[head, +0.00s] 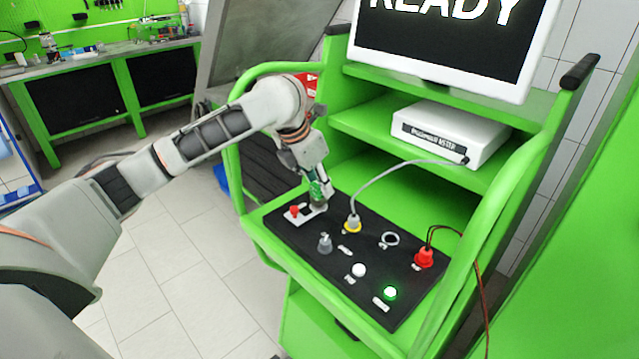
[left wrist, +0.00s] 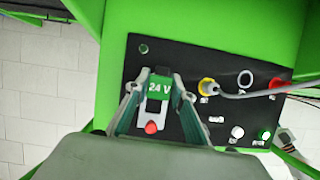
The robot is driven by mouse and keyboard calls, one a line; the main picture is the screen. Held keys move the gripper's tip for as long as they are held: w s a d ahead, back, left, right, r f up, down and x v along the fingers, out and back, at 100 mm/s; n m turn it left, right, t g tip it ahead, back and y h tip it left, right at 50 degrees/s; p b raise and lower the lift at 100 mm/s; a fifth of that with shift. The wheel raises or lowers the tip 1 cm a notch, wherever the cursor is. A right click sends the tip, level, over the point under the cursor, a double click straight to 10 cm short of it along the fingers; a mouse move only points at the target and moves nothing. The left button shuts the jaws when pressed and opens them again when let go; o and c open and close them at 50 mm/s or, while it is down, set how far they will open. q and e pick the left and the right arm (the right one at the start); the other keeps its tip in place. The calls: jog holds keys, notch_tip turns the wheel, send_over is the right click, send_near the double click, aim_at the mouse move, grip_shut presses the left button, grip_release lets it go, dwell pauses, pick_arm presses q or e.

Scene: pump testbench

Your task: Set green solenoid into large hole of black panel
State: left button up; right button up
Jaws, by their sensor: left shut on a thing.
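The green solenoid (left wrist: 159,88), labelled "24 V", sits between the two fingers of my left gripper (left wrist: 148,100), which is shut on it. In the head view the solenoid (head: 316,188) shows partly below the gripper (head: 318,192), over the far left part of the black panel (head: 305,240). A pale plate with a red knob (head: 295,211) is right beside it. A round hole with green showing through (left wrist: 144,48) is at the panel's upper left in the left wrist view, apart from the solenoid. I cannot tell whether the solenoid touches the panel. My right gripper is not in view.
A yellow-ringed connector (head: 352,223) with a grey cable stands close to the right of the gripper. A monitor stands above.

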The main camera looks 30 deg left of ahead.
pick_arm(q)
jog(key=shift+f, duration=1)
dwell(0.8)
jog(key=o, duration=1)
jog(key=o, duration=0.4)
jog(key=shift+r, duration=0.15)
jog(key=shift+r, duration=3.9)
